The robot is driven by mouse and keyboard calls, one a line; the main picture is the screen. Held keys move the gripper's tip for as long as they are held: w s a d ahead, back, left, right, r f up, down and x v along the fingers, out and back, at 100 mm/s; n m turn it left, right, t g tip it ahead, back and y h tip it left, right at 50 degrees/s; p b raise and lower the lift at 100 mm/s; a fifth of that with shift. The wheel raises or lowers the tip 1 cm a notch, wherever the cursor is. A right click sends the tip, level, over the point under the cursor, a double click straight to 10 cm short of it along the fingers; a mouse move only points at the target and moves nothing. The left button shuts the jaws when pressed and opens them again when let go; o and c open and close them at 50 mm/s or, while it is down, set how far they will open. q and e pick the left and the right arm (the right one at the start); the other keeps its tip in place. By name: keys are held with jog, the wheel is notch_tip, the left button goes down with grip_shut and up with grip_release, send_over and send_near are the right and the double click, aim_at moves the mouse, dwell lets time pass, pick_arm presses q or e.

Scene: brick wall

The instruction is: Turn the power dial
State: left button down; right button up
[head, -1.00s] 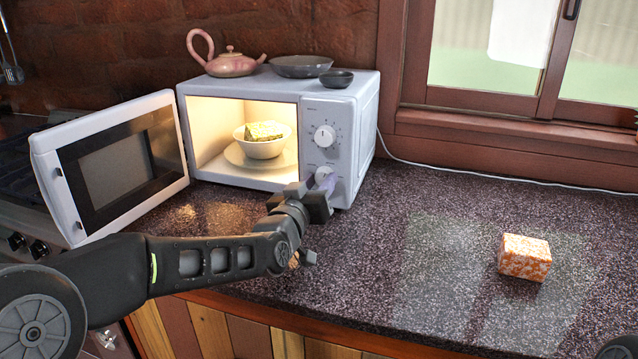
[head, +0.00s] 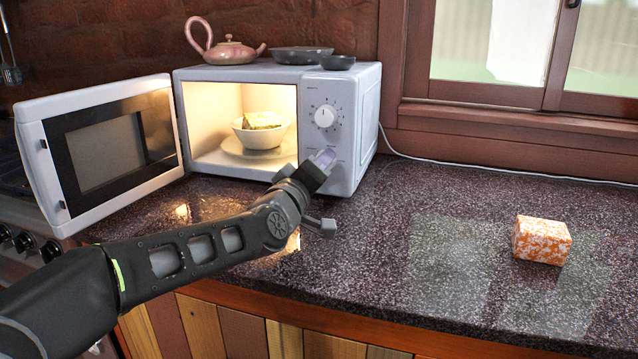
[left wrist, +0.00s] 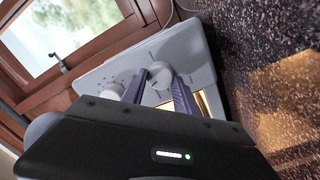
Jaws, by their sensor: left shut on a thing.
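The white microwave (head: 365,130) stands on the counter with two round dials on its right front panel. The upper dial (head: 326,117) has marks around it and is untouched. The upper dial (left wrist: 113,91) shows partly beside one finger. My right gripper is out of view.
The microwave door (head: 105,155) is wide open to the left. Inside, a white bowl (head: 262,137) with food stands on a plate. A teapot (head: 229,51) and dark dishes (head: 301,56) sit on top. An orange patterned box (head: 541,240) lies right; the counter between is clear.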

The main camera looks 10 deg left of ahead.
pick_arm(q)
jog(key=shift+f+n+b, duration=0.25)
jog(key=shift+n+b, duration=0.15)
jog(key=shift+n, duration=0.2)
jog(key=shift+n+b, duration=0.7)
jog(key=shift+n, duration=0.2)
jog(key=shift+r+n+b, duration=0.15)
jog(key=shift+n+b, duration=0.85)
jog(key=shift+n, duration=0.9)
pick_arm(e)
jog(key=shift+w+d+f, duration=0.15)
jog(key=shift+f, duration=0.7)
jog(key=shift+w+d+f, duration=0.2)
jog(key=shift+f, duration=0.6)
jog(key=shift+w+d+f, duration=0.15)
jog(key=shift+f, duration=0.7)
pick_arm(q)
jog(key=c, duration=0.9)
grip_release()
jog(key=shift+c, duration=0.2)
jog(key=shift+s, duration=0.1)
